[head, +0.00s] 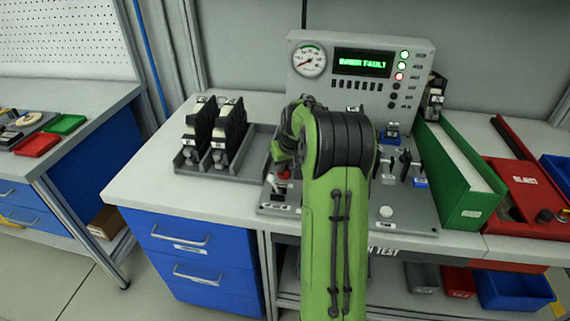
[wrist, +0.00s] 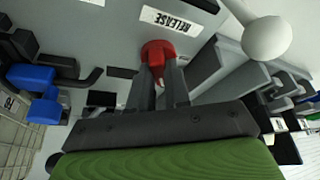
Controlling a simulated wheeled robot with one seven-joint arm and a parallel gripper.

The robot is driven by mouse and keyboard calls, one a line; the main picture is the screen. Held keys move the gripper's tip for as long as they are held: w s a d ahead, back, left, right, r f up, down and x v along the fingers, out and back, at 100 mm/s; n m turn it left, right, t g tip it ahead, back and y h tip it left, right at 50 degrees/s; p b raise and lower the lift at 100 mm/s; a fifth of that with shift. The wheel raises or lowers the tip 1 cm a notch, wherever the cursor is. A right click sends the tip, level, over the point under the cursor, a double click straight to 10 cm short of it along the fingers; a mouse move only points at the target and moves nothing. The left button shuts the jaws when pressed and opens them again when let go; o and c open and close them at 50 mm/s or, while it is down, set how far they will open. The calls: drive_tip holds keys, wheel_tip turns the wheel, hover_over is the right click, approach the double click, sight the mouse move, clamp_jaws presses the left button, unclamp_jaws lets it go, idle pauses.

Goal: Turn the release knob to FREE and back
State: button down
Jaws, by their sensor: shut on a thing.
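The red release knob (wrist: 158,50) shows in the wrist view, beside a white label reading RELEASE (wrist: 171,21). My gripper (wrist: 161,72) is shut on the knob, with its two dark fingers on either side of it. I cannot tell from these views which way the knob is turned.
The console (head: 340,90) has a gauge, a green-lit display with a fault message, and lamps. In the wrist view, a white ball-ended lever (wrist: 266,38) and a blue part (wrist: 38,95) flank the gripper.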

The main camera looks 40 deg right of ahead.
drive_tip(key=n+y+p, duration=0.1)
drive_tip(key=n+p, duration=0.1)
drive_tip(key=n, duration=0.1)
drive_tip(key=n+y+p, duration=0.1)
drive_tip(key=n+p, duration=0.1)
drive_tip(key=n, duration=0.1)
drive_tip(key=shift+d+r, duration=0.15)
drive_tip(key=shift+d, duration=0.05)
drive_tip(key=n+y+p, duration=0.1)
drive_tip(key=n+p, duration=0.1)
drive_tip(key=n+y+p, duration=0.1)
drive_tip(key=n+p, duration=0.1)
drive_tip(key=n, duration=0.1)
drive_tip(key=shift+d+n+g, duration=0.15)
drive_tip(key=shift+n+g, duration=0.15)
idle(0.3)
drive_tip(key=c, duration=1.1)
unclamp_jaws()
